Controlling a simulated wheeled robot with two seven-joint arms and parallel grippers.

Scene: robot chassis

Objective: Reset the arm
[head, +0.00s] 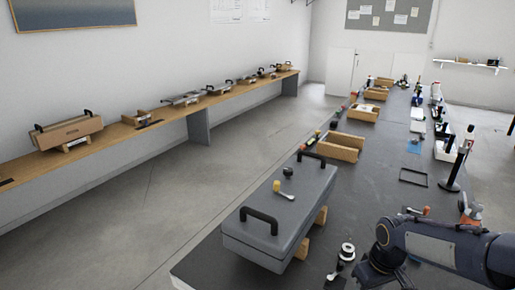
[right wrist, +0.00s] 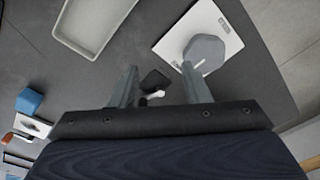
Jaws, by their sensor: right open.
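My right arm (head: 430,243) comes in from the lower right of the head view, over the near right part of the dark workbench (head: 215,262). Its gripper is not clearly visible there. In the right wrist view my right gripper (right wrist: 160,86) is open, its two grey fingers well apart. A small black object with a white part (right wrist: 154,84) shows between the fingers, seemingly on the surface below; the gripper is not closed on it. My left arm and gripper are not in view.
A grey case (head: 270,235) with black handles stands on the bench left of my arm. A spool (head: 347,250) lies nearby. The right wrist view shows a pale tray (right wrist: 92,50), a grey octagonal object (right wrist: 205,52) on a white plate, and a blue block (right wrist: 29,101).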

